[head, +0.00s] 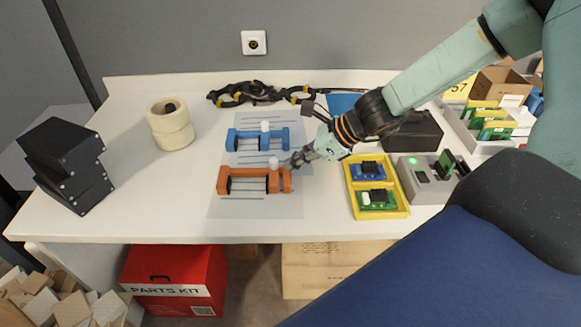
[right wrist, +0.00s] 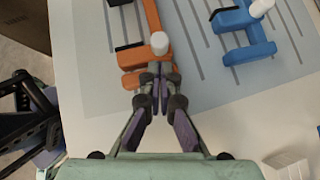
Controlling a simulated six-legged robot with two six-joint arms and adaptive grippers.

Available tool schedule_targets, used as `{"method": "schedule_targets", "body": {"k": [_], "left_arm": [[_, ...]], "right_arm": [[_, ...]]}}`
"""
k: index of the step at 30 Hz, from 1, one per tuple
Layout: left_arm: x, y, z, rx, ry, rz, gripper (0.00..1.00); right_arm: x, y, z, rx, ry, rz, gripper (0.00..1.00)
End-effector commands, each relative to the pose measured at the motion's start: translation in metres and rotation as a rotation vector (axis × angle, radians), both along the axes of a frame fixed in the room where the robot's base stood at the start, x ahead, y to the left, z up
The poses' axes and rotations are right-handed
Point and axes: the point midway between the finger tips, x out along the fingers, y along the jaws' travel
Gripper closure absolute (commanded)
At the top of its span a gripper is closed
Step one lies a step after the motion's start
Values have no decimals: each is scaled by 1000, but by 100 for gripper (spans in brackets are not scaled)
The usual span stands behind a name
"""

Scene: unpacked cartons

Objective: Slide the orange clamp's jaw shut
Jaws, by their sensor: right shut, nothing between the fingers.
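The orange clamp (head: 255,190) lies on the grey lined mat (head: 230,210), with its jaws apart. Its sliding jaw with a white knob (head: 273,162) stands near the right end of the clamp. In the right wrist view the orange clamp (right wrist: 133,59) runs away from me, and its white knob (right wrist: 160,43) is just beyond my fingertips. My right gripper (head: 291,162) is shut and empty at the clamp's right end, beside the knob. In the right wrist view the right gripper (right wrist: 158,85) overlaps the clamp's near end; contact cannot be told. My left gripper is not in view.
A blue clamp (head: 257,146) lies just behind the orange one. A yellow tray (head: 397,213) with circuit boards and a grey device (head: 428,190) stand to the right. Tape rolls (head: 172,135) and a black block (head: 72,165) are left. The table front left is clear.

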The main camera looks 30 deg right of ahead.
Motion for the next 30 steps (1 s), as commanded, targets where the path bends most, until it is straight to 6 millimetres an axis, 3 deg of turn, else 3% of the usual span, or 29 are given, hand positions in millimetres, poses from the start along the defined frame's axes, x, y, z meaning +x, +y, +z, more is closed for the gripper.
{"method": "schedule_targets", "body": {"k": [7,30], "left_arm": [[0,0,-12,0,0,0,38],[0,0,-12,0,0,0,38]], "right_arm": [[7,7,-1,1,0,-1,100],[8,9,0,1,1,-1,100]]}}
